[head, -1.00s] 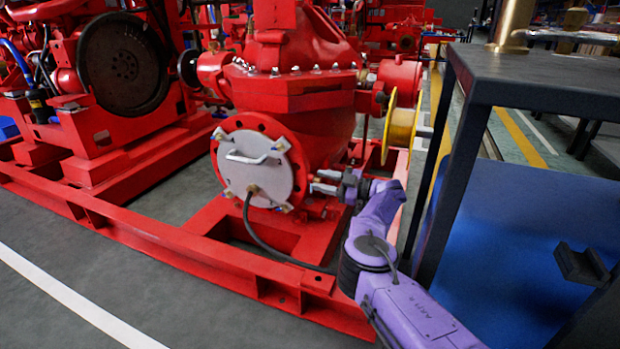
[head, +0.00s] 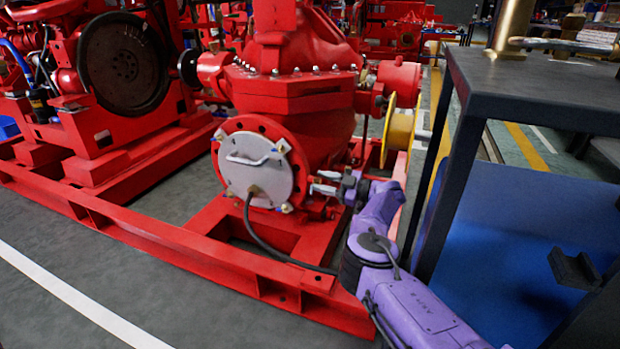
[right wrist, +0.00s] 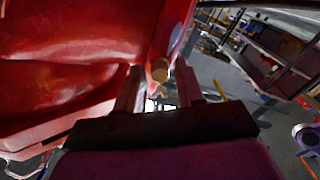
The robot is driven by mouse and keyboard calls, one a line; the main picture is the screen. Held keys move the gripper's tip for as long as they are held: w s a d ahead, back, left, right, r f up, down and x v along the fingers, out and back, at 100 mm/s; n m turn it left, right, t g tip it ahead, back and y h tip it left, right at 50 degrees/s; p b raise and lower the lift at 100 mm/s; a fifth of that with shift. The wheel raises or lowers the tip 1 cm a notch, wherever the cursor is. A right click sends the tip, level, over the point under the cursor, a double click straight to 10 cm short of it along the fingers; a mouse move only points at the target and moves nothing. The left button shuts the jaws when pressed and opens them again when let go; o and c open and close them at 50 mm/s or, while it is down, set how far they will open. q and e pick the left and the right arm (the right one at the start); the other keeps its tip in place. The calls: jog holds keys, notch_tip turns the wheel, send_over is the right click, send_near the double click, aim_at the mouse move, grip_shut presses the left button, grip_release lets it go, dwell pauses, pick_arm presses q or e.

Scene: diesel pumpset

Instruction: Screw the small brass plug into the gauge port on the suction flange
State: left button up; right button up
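The red suction flange (head: 229,140) of the pump has a grey round cover plate with a handle on its face. My right gripper (head: 314,182) is just right of the flange, its two fingers pointing left at it. In the right wrist view, the fingers (right wrist: 160,88) stand apart with a clear gap. The small brass plug (right wrist: 159,70) shows at the red casting, beyond the gap and roughly in line with its middle, touching neither finger visibly. How deep it sits, and the gauge port itself, cannot be told. My left gripper is out of view.
A dark table (head: 545,80) stands at the right, close to my right arm, with a blue panel below. A black hose (head: 270,245) hangs from the cover plate. A yellow wheel (head: 400,130) is behind the gripper. Red base rails run along the floor.

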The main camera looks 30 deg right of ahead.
grip_shut()
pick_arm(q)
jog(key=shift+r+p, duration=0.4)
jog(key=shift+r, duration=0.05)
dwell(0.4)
